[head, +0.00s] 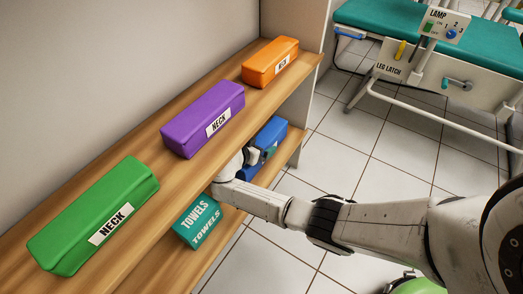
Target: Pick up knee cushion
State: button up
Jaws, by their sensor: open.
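A blue cushion (272,132) lies on the lower shelf, partly hidden by the upper shelf and my gripper; no label on it can be read. My gripper (258,156) is open and reaches in at its near side, below the upper shelf's edge. Whether the fingers touch the cushion cannot be told. No label that reads knee is visible. On the upper shelf lie a green cushion (85,210) and a purple cushion (197,122), both labelled NECK, and an orange cushion (266,62) whose small label seems to read NECK.
A teal towels box (197,220) stands on the lower shelf (222,238), left of my gripper. The upper shelf (150,165) overhangs my gripper closely. A teal-topped dental couch (410,30) with lamp and leg latch panels stands at upper right. Tiled floor (345,135) between is clear.

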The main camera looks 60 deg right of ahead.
jog(key=c, duration=1.1)
jog(key=shift+r, duration=0.15)
jog(key=shift+c, duration=0.2)
